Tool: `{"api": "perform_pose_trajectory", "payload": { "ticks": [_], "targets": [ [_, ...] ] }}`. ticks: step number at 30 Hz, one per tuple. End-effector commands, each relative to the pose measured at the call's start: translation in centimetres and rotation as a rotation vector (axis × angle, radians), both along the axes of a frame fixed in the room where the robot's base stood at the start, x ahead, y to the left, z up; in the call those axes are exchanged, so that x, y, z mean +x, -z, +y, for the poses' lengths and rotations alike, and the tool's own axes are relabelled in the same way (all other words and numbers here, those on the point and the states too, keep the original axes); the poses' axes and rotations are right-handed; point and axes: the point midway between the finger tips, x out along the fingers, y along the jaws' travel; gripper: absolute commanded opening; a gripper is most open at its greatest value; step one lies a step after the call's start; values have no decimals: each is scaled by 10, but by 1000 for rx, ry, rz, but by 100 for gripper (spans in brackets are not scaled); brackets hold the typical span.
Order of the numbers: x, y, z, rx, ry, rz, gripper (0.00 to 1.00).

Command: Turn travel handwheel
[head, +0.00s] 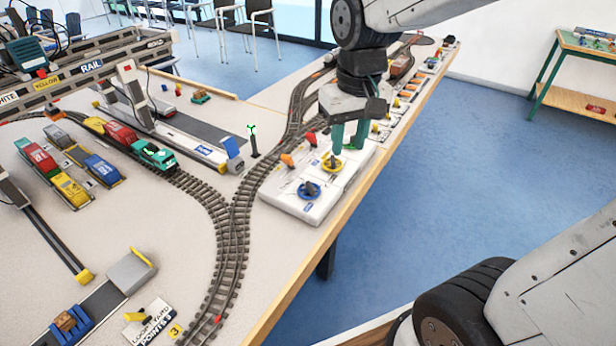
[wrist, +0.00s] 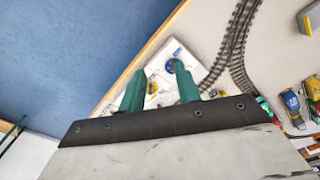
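A white control panel (head: 305,207) lies along the table's right edge. It carries a blue handwheel (head: 309,190) nearer me and a yellow handwheel (head: 332,163) behind it; I cannot read which is labelled travel. My gripper (head: 348,147) has two green fingers pointing down, spread apart, over the panel by the yellow handwheel. In the wrist view the yellow handwheel (wrist: 152,88) shows between the fingers, partly hidden. The blue handwheel (wrist: 174,66) lies just past the tip of the right finger. I cannot tell whether a finger touches either wheel.
Orange levers (head: 287,160) stand on the panel left of the gripper. Model railway track (head: 232,235) runs beside it. A signal with a green light (head: 252,140) stands upright near the track. More control panels extend behind my gripper. Blue floor (head: 450,170) lies open right of the table.

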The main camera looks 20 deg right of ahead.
Motion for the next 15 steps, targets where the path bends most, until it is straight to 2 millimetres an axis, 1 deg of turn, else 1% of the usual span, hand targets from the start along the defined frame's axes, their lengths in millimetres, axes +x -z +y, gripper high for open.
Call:
{"api": "perform_pose_trajectory", "payload": {
  "ticks": [1, 3, 5, 6, 10, 12, 15],
  "targets": [
    [22, 15, 3, 0, -3, 18, 33],
    [49, 34, 6, -1, -4, 28, 33],
    [71, 51, 9, -1, -5, 35, 33],
    [84, 63, 10, -1, -5, 40, 33],
    [119, 101, 15, -1, -6, 52, 33],
    [131, 116, 17, -1, -7, 56, 33],
    [142, 132, 18, -1, -7, 60, 33]
  ]
}}
